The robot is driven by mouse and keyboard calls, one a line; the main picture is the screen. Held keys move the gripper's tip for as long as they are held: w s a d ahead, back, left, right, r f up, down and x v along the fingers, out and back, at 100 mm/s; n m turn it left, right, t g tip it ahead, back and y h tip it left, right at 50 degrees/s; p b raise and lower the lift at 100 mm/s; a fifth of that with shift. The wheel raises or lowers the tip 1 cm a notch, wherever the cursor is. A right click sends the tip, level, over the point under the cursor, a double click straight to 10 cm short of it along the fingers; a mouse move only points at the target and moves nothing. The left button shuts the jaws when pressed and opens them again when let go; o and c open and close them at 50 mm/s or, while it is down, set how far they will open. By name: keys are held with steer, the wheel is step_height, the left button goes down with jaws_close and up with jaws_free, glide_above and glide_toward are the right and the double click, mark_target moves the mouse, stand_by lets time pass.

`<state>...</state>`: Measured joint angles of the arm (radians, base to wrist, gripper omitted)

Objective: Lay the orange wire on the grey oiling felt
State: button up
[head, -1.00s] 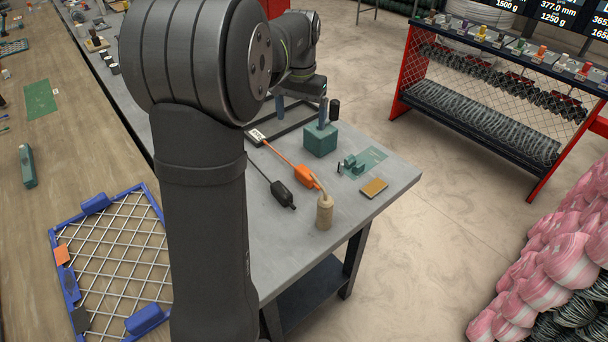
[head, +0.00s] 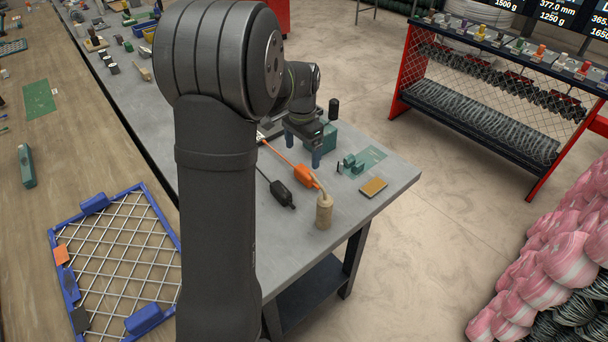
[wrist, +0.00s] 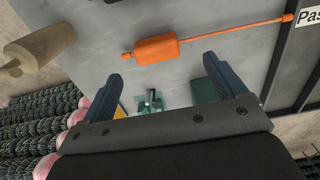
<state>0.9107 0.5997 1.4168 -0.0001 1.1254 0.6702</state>
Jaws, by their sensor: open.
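The orange wire is a thin orange rod with a thick orange block (head: 305,175) near one end, lying on the grey bench. In the wrist view the orange block (wrist: 157,49) lies just beyond my fingertips, its rod running right toward a white label. My gripper (head: 303,156) is low over the bench beside the wire, on its far side in the head view. In the wrist view my gripper (wrist: 162,72) has its fingers wide apart with nothing between them. I cannot make out a grey oiling felt for certain.
A teal block (head: 330,136) stands close behind my gripper. A black-handled tool (head: 283,194) and a tan bottle (head: 324,212) lie or stand near the wire. A small teal fixture (head: 353,164) and a yellow-topped pad (head: 374,187) are to the right. The white label (wrist: 308,16) marks a dark frame.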

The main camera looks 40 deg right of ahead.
mark_target(305, 171)
steer(key=f, duration=0.6)
steer(key=shift+s+d+f, duration=0.25)
steer(key=shift+s, duration=0.1)
steer(key=c, duration=1.1)
steer(key=shift+c, duration=0.2)
steer(key=shift+r, duration=0.15)
